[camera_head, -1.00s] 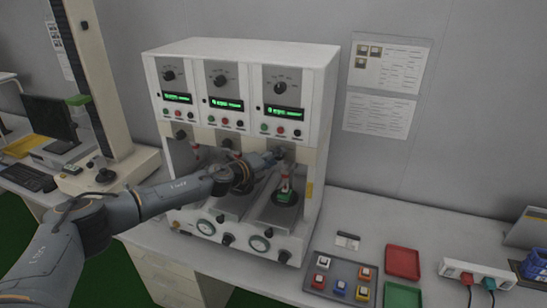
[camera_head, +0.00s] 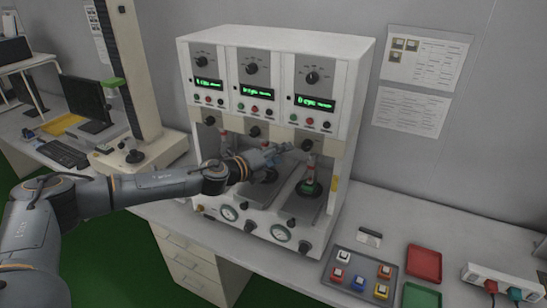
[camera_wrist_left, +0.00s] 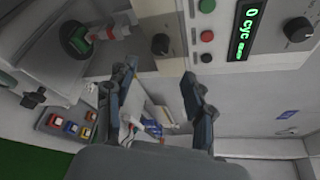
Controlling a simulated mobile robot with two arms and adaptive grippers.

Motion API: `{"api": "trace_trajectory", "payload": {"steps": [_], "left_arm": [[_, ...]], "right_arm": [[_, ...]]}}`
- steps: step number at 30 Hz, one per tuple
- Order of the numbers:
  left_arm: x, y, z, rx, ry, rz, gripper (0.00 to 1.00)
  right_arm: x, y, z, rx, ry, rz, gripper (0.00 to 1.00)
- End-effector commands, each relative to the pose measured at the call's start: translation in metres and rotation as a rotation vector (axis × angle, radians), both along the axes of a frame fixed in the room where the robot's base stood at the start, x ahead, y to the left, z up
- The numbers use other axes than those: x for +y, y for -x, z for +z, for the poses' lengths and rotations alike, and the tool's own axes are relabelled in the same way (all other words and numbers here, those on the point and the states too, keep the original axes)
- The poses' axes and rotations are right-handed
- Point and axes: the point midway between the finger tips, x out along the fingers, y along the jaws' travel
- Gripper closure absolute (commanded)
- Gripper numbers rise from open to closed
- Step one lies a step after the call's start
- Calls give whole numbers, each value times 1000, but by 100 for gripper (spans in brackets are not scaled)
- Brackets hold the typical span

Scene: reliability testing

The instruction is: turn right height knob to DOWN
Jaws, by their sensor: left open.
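The tester (camera_head: 365,70) is a white cabinet with three stations. The right height knob (camera_head: 306,145) is a small black knob below the right-hand display; in the left wrist view what seems to be the same knob (camera_wrist_left: 160,44) shows above and between the fingers. Its setting is too small to read. My left gripper (camera_head: 282,150) is just left of this knob in the head view, apart from it. In the left wrist view the gripper (camera_wrist_left: 163,98) has its two dark fingers spread, with nothing between them. My right gripper is not in view.
A green-based fixture (camera_head: 309,188) stands in the right station, below the gripper. Gauges and black knobs line the tester's lower front. A grey tray (camera_head: 335,283) of coloured buttons, a red tray (camera_head: 424,263) and a power strip (camera_head: 510,283) lie to the right.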

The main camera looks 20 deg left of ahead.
Motion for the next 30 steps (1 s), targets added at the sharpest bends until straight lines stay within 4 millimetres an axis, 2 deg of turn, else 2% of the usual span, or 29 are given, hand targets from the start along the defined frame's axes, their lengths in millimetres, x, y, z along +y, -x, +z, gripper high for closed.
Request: {"api": "trace_trajectory", "payload": {"steps": [3,7,23,26,29,30], "left_arm": [[7,14,2,1,-2,2,47],[9,20,4,0,-2,1,47],[8,21,2,2,1,1,47],[5,17,-16,24,33,12,47],[-1,8,-60,81,117,52,47],[-3,4,-84,113,167,78,47]], "right_arm": [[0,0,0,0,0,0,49],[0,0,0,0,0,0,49],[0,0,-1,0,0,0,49],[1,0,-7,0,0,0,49],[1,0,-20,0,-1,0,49],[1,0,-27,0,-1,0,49]]}}
